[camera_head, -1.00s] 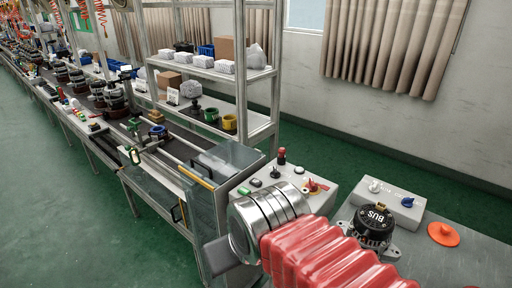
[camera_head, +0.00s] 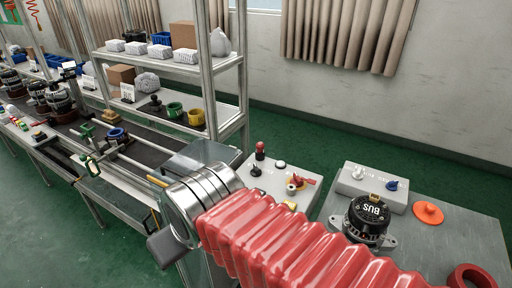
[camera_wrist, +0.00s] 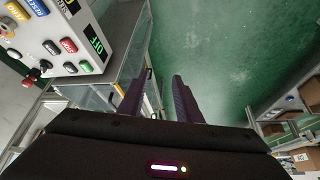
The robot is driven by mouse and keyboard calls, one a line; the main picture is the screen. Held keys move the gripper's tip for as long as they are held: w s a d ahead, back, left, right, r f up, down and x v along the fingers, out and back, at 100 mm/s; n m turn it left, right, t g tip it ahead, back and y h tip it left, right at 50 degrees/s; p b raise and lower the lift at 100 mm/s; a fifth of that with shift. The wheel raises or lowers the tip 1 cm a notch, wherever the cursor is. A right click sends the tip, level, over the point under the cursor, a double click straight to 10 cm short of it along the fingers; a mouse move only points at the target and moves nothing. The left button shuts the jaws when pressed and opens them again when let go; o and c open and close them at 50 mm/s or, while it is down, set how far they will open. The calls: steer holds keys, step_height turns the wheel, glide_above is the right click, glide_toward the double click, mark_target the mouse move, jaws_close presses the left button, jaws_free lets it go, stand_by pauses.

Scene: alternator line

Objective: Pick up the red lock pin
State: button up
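A small red piece (camera_head: 309,181) sits at a switch on the grey control box in the head view. It may be the red lock pin, but it is too small to be sure. A red-topped black knob (camera_head: 260,151) stands upright at the box's far left corner. The wrist view shows a similar box at upper left, with small red parts (camera_wrist: 28,82) at its lower edge that I cannot tell apart. My gripper (camera_wrist: 160,85) has its two dark fingers apart, with nothing between them. It points at the floor and the bench side, to the right of the box.
A metal shelf (camera_head: 243,75) stands behind the conveyor line (camera_head: 140,145). Green floor (camera_wrist: 225,50) shows clear.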

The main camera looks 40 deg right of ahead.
steer(key=shift+o, duration=0.5)
steer(key=shift+o, duration=0.7)
steer(key=shift+w+d, duration=0.1)
steer(key=shift+d, duration=0.05)
steer(key=shift+o, duration=0.8)
steer(key=w+d+m+t+h, duration=0.1)
steer(key=w+d+m+h, duration=0.1)
steer(key=w+d, duration=0.8)
steer(key=shift+d+f+m+t+h, duration=0.2)
steer(key=shift+d+m+t+h, duration=0.15)
steer(key=shift+d, duration=0.2)
steer(key=m+t+h, duration=0.3)
steer(key=t+h, duration=0.1)
steer(key=t, duration=0.1)
glide_toward(261, 148)
steer(key=shift+x, duration=0.95)
steer(key=shift+w, duration=0.1)
steer(key=shift+x, duration=4.2)
